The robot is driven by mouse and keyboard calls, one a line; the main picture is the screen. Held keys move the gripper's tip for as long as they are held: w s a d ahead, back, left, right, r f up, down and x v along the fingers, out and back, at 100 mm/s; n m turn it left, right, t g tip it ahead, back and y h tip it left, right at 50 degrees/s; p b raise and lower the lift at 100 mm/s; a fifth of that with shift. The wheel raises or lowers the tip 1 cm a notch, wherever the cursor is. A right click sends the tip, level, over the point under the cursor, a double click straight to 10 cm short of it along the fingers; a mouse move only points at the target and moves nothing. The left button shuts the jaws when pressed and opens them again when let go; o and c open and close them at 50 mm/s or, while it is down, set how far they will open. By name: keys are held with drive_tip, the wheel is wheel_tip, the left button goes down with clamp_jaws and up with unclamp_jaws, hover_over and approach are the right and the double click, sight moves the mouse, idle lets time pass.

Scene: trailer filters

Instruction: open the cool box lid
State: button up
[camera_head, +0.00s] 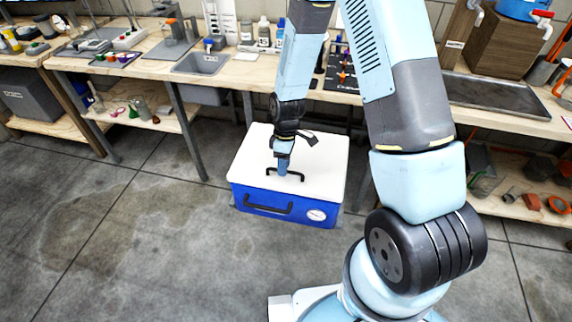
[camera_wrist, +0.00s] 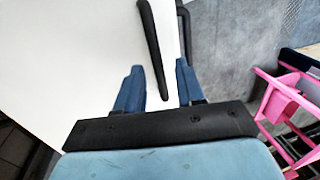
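The cool box (camera_head: 262,199) stands on the floor in the head view, with a blue body and a white lid (camera_head: 318,160). The lid looks closed. A black bar handle (camera_head: 299,176) is on top of the lid. My gripper (camera_head: 283,172) points down at this handle, in front of part of it. In the wrist view the white lid (camera_wrist: 60,60) fills the left, and the black handle (camera_wrist: 152,45) runs between my two blue fingers (camera_wrist: 159,72). The fingers are open, with a gap on each side of the handle. I cannot tell whether the fingertips touch the lid.
A long workbench (camera_head: 240,74) with a sink (camera_head: 200,63) and bottles stands behind the box. The concrete floor is clear to the left and front. A pink frame (camera_wrist: 285,100) shows in the wrist view.

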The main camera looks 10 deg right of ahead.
drive_tip(key=shift+f, duration=0.1)
clamp_jaws()
idle(0.4)
